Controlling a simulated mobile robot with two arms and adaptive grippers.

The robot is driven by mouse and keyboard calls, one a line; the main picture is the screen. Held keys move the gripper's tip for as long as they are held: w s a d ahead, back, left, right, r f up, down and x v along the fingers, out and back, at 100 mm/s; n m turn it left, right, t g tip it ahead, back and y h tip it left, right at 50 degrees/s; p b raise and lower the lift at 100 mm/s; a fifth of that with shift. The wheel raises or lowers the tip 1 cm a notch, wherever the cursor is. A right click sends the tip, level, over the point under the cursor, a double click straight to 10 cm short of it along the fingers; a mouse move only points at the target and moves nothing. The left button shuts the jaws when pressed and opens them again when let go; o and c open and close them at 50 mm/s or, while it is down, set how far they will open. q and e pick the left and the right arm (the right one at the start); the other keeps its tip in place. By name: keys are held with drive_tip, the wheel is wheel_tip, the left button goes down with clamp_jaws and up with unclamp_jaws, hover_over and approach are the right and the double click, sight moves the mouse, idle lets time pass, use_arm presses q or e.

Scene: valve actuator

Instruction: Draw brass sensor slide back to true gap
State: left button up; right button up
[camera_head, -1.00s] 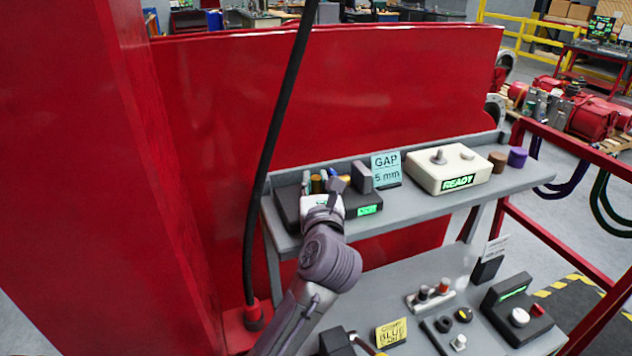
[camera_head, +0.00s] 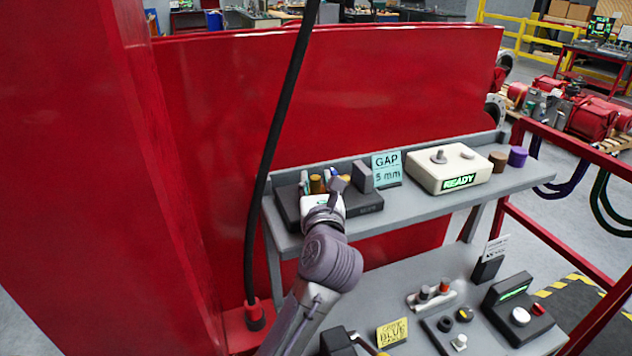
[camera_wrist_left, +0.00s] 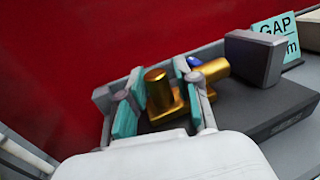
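The brass slide (camera_wrist_left: 158,88) has an upright round post on a flat brass foot, on the dark gauge base (camera_head: 367,201). A brass cylinder (camera_wrist_left: 213,70) lies to its right, pointing at a grey block (camera_head: 362,176). My left gripper (camera_wrist_left: 160,105) is open, with one teal-padded finger on each side of the post; a narrow gap seems to show beside it. In the head view the left gripper (camera_head: 324,184) is over the base's left part and hides much of it. The base's front display looks dark. My right gripper is not in view.
A teal sign (camera_head: 386,169) reading GAP 5 mm stands right of the base. A cream box (camera_head: 448,168) shows READY on the grey shelf (camera_head: 415,203). A black cable (camera_head: 275,140) hangs left of my arm. A red panel (camera_head: 330,95) rises behind.

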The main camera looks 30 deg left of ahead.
use_arm(q)
drive_tip(key=v, duration=1.2)
